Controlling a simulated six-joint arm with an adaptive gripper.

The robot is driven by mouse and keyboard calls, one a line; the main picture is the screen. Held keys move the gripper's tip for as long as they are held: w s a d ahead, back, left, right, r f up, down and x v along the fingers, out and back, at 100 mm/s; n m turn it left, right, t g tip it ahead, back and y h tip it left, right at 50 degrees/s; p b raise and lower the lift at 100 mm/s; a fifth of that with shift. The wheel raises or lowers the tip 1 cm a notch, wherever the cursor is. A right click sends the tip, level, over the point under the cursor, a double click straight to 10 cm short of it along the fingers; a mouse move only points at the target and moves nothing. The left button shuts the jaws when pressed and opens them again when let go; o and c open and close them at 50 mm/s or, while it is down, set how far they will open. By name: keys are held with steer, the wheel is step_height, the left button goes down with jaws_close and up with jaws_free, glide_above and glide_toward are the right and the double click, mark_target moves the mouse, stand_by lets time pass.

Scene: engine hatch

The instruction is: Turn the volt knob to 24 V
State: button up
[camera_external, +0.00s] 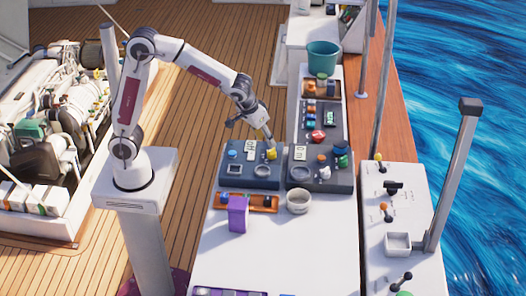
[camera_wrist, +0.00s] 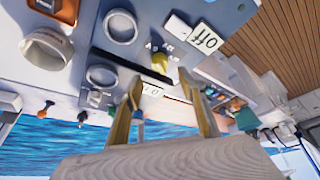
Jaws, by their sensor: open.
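My gripper (camera_external: 265,134) is above the left dark blue panel (camera_external: 237,182), pointing down near a yellow knob (camera_external: 271,154). In the wrist view my gripper (camera_wrist: 163,86) is open, with its two yellowish fingers apart and nothing visible held between them. The yellow knob (camera_wrist: 159,62) appears just beyond the fingertips, roughly in line with the gap. Small letters stand beside it on the panel, too blurred to read surely. I cannot tell whether the fingers touch the knob. I cannot pick out a volt label or a 24 V mark.
A white card reading "off" (camera_wrist: 205,40) lies close to the yellow knob. A second dark panel (camera_external: 341,184) with several knobs adjoins on the right.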

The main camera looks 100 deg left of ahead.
mark_target(272, 153)
steer(key=shift+x, duration=3.75)
steer(key=c, duration=1.1)
